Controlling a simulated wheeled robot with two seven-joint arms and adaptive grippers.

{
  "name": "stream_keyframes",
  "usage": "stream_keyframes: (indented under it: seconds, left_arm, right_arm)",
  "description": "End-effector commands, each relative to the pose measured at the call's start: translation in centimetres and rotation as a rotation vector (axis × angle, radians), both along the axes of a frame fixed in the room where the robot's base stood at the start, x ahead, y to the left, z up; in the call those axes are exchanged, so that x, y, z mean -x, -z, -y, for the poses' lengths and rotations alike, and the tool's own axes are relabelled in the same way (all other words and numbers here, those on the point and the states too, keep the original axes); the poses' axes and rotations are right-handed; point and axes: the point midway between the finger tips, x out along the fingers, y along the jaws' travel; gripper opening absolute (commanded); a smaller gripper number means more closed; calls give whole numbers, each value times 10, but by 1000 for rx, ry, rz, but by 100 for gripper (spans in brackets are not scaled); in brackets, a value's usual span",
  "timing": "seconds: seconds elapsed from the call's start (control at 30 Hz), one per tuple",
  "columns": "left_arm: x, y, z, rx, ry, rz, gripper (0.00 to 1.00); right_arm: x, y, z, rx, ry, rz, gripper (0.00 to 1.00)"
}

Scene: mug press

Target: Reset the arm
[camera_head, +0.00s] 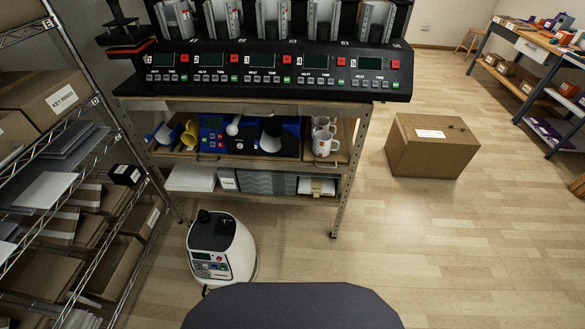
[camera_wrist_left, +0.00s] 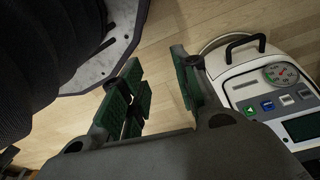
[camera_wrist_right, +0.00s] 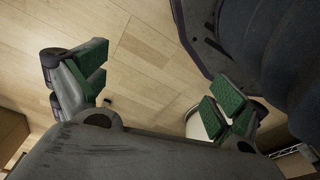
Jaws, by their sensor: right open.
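My arms and grippers do not show in the head view. In the left wrist view my left gripper (camera_wrist_left: 158,88) has its green-padded fingers apart, with only floor visible between them. In the right wrist view my right gripper (camera_wrist_right: 155,90) has its green-padded fingers wide apart, with bare wood floor between them. A black mug press (camera_head: 265,68) with several numbered stations, small screens and red and green buttons stands on the bench (camera_head: 350,105). White mugs (camera_head: 326,143) stand on the shelf below it.
A white machine (camera_head: 222,258) is on the floor before the bench; a white machine with a gauge (camera_wrist_left: 262,85) is beside the left gripper. A wire rack (camera_head: 105,125) stands left. A cardboard box (camera_head: 430,155) sits right. The floor (camera_head: 450,250) at right is clear.

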Motion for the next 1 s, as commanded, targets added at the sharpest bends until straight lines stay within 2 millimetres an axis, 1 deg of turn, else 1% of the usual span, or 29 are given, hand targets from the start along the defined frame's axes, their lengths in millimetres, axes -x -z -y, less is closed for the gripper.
stream_keyframes:
  seconds: [0.03,0.53,0.77,1.0]
  left_arm:
    - [4,-4,-1,-2,0,-3,31]
    - [50,1,-17,-18,0,-20,31]
    - [73,-2,-25,-24,1,-27,31]
    - [100,-7,-34,-31,2,-35,31]
  right_arm:
    - [4,-4,2,2,0,-3,97]
    - [50,1,17,18,1,-21,97]
    - [73,-2,25,24,-1,-27,97]
    - [100,-7,34,31,-2,-35,97]
